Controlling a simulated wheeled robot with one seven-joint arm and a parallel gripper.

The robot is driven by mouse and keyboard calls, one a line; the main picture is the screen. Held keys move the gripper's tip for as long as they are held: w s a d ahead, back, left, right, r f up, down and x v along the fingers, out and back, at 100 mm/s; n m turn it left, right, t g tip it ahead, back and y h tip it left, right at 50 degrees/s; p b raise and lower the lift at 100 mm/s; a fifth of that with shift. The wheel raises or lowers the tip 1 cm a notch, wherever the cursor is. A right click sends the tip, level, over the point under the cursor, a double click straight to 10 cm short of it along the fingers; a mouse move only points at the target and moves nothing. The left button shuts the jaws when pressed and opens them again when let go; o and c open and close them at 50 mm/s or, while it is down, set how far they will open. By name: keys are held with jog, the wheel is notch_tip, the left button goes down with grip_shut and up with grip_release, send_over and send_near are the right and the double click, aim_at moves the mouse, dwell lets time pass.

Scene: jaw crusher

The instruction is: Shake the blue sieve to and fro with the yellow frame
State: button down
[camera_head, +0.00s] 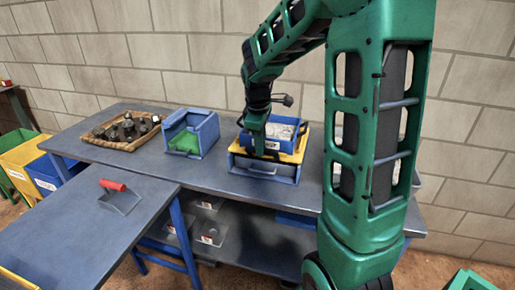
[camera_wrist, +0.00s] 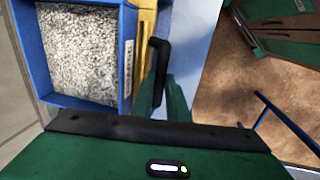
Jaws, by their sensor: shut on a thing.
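The blue sieve (camera_head: 270,142) sits on the yellow frame (camera_head: 299,151) on the grey bench. Grey granular material shows inside the sieve. A blue box with a grey front stands under the frame. My gripper (camera_head: 255,127) reaches down at the near left side of the sieve and is shut; its contact point is partly hidden by the arm. In the wrist view the sieve (camera_wrist: 125,60) fills the upper left, with part of the yellow frame (camera_wrist: 146,45) beside it. A green finger and a black handle-like part (camera_wrist: 158,65) show next to the frame.
A blue box with green inside (camera_head: 203,135) stands left of the sieve.

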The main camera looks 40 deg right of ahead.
jog(key=w+d, duration=0.1)
jog(key=d, duration=0.1)
jog(key=w+d, duration=0.1)
jog(key=w, duration=0.1)
jog(key=shift+d, duration=0.35)
jog(key=shift+s, duration=0.1)
jog(key=c, duration=1.7)
grip_release()
jog(key=shift+c, duration=0.2)
jog(key=shift+r, duration=0.1)
notch_tip(320, 180, up, 10)
jog(key=s+a, duration=0.1)
jog(key=shift+a+r, duration=0.2)
jog(key=shift+a, duration=0.15)
